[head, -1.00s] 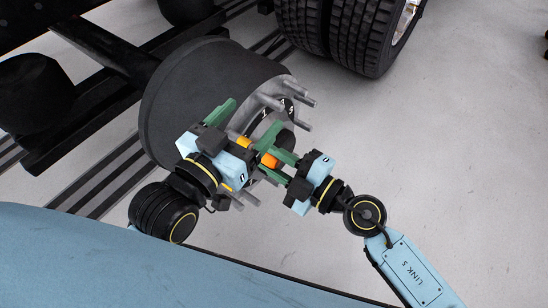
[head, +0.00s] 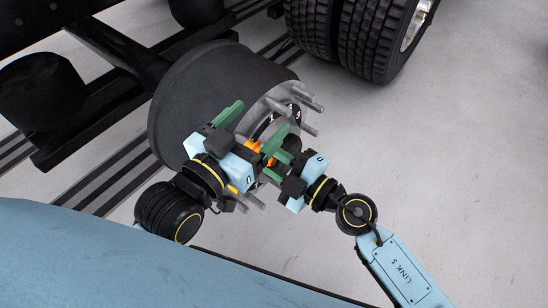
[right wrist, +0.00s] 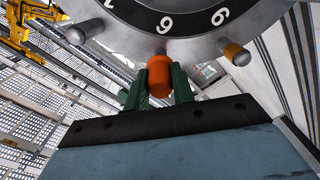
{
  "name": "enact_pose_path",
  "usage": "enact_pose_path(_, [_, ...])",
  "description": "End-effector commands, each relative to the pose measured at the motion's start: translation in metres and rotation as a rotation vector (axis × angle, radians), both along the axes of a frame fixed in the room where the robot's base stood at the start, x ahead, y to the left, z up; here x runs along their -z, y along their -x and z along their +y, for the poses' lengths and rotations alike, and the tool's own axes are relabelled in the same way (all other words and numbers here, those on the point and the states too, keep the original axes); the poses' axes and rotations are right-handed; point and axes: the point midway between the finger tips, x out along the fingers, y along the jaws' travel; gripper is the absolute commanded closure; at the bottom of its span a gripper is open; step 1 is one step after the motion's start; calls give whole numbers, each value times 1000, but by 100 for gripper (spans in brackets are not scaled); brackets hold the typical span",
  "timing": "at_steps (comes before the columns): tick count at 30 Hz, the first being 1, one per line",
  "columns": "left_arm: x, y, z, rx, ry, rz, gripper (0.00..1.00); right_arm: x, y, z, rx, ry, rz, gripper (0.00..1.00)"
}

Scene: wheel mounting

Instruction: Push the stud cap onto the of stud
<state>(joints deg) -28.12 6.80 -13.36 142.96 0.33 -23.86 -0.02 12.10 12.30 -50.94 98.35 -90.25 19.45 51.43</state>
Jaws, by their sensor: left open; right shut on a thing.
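The wheel hub (head: 268,122) has several grey studs sticking out around its face. My right gripper (head: 276,156) is shut on the orange stud cap (right wrist: 160,80), which sits between its green fingers in the right wrist view. The cap's far end is at a lower stud (right wrist: 160,54) and lines up with it; I cannot tell how far it covers the stud. My left gripper (head: 243,123) is open beside the hub, just left of the right one, and partly hides the lower studs. Orange shows between the two grippers in the head view.
A dark drum (head: 195,95) stands behind the hub on the axle. Large black tyres (head: 375,35) are at the top right. Another stud (right wrist: 236,53) with a yellowish tip shows in the right wrist view. The grey floor at right is clear.

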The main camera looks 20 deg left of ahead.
Motion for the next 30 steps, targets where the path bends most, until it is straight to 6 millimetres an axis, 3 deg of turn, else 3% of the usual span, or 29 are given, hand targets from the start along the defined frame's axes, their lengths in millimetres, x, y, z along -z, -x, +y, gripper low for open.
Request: enact_pose_path(30, [-5,0,0,0,0,0,23,0,-9,26,-1,-1,1,100])
